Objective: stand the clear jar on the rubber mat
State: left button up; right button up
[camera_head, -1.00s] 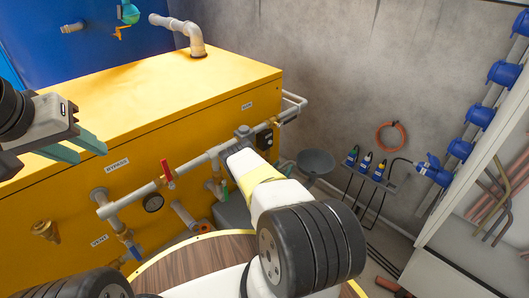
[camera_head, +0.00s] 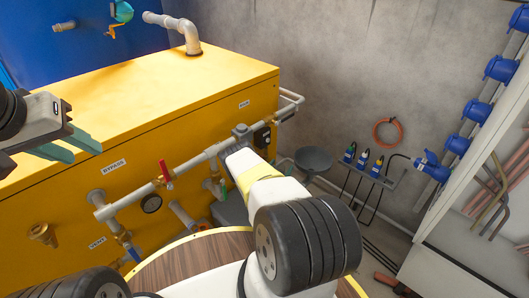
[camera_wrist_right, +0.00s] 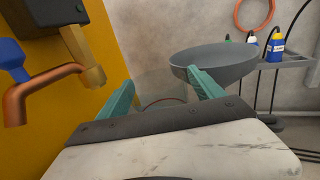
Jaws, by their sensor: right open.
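My right gripper (camera_wrist_right: 163,92) is open, with its two teal fingers apart. A faint see-through shape (camera_wrist_right: 160,80) shows between and beyond the fingers, perhaps the clear jar; I cannot make out its outline or whether it is touched. My left gripper (camera_head: 65,147) is open and empty over the yellow tank's left side.
The yellow tank (camera_head: 150,95) carries pipes, a red-handled valve (camera_head: 166,171) and a gauge (camera_head: 151,204). A grey bowl (camera_head: 313,159) stands right of my right arm. A wall rack with small bottles (camera_head: 363,160) is beyond it. A copper pipe (camera_wrist_right: 40,88) is left of the right gripper.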

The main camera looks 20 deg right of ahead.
jog(key=v, duration=1.2)
